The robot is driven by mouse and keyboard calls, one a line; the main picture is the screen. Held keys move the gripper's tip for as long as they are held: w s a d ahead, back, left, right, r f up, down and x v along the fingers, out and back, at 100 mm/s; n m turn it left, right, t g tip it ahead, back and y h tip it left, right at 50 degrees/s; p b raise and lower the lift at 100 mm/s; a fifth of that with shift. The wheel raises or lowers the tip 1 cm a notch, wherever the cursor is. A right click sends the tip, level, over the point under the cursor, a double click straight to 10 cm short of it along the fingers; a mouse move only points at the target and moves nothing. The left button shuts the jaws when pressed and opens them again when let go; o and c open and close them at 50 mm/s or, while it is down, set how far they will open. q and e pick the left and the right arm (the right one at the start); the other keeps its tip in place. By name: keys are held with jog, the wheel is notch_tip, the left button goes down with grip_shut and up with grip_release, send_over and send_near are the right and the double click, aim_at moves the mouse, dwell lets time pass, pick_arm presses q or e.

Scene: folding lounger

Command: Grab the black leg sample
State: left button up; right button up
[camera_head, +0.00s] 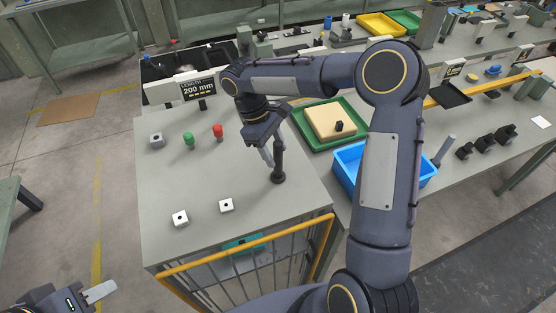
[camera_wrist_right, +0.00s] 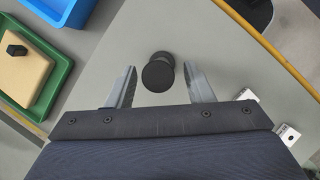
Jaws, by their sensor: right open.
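The black leg sample (camera_head: 278,165) is a slim black post with a round foot, standing upright on the grey table. In the right wrist view its round dark top (camera_wrist_right: 158,75) lies between the two fingertips. My right gripper (camera_head: 270,153) is open around the upper part of the post. My left gripper (camera_head: 100,291) is at the lower left, off the table, with only one pale finger clearly visible.
White blocks (camera_head: 180,218) with dark holes, a grey block (camera_head: 156,140), and green (camera_head: 188,140) and red (camera_head: 218,131) pieces stand on the table. A green tray (camera_head: 303,128) and blue bin (camera_head: 345,172) lie to the right. A yellow rail (camera_head: 245,244) edges the front.

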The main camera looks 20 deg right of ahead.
jog(key=shift+s+f, duration=0.1)
jog(key=shift+f, duration=0.15)
grip_shut()
